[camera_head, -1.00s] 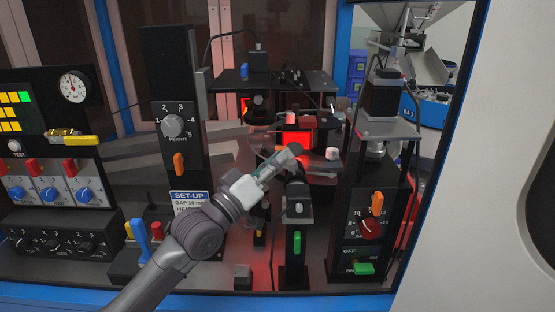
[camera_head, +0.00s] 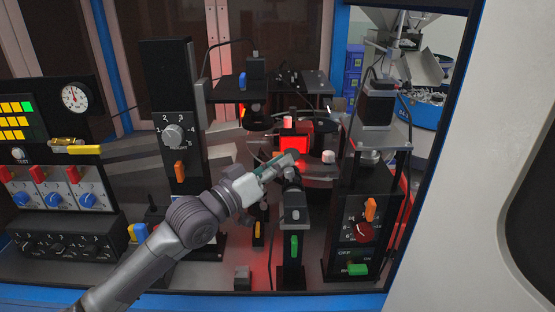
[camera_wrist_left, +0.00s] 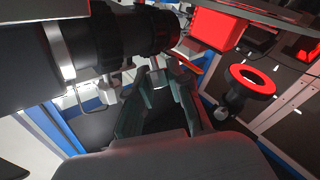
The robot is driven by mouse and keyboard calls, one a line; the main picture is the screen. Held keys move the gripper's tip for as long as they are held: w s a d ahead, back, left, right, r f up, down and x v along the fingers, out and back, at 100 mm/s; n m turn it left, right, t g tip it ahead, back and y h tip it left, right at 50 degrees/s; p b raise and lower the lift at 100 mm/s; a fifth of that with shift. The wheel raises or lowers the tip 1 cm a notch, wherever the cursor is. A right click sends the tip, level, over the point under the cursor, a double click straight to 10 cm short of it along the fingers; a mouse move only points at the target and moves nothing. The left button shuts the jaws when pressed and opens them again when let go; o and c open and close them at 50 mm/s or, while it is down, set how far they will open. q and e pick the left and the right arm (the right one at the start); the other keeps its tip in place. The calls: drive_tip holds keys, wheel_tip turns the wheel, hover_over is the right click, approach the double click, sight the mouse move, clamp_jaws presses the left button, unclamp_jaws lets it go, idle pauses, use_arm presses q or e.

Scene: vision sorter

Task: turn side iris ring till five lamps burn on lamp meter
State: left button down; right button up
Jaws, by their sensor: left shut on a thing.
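My left gripper (camera_head: 284,160) reaches in from the left to the side lens in front of the red-lit window. It is shut on what seems to be the side iris ring; the exact contact is partly hidden. In the left wrist view the fingers (camera_wrist_left: 155,105) point at the black ribbed lens barrel (camera_wrist_left: 112,35), with a small pale piece between their tips. A lamp panel, likely the lamp meter (camera_head: 15,118), stands at the far left with several yellow lamps and one green lamp lit, beside a round dial (camera_head: 75,97). My right gripper is not in view.
A black column with a HEIGHT knob (camera_head: 173,132) stands left of the gripper. A post with a green lever (camera_head: 294,247) stands below it, and a red knob panel (camera_head: 364,231) stands to the right. A red-faced ring (camera_wrist_left: 252,80) is close by in the wrist view.

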use_arm(q)
drive_tip(key=c, duration=1.3)
unclamp_jaws()
drive_tip(key=v, duration=1.2)
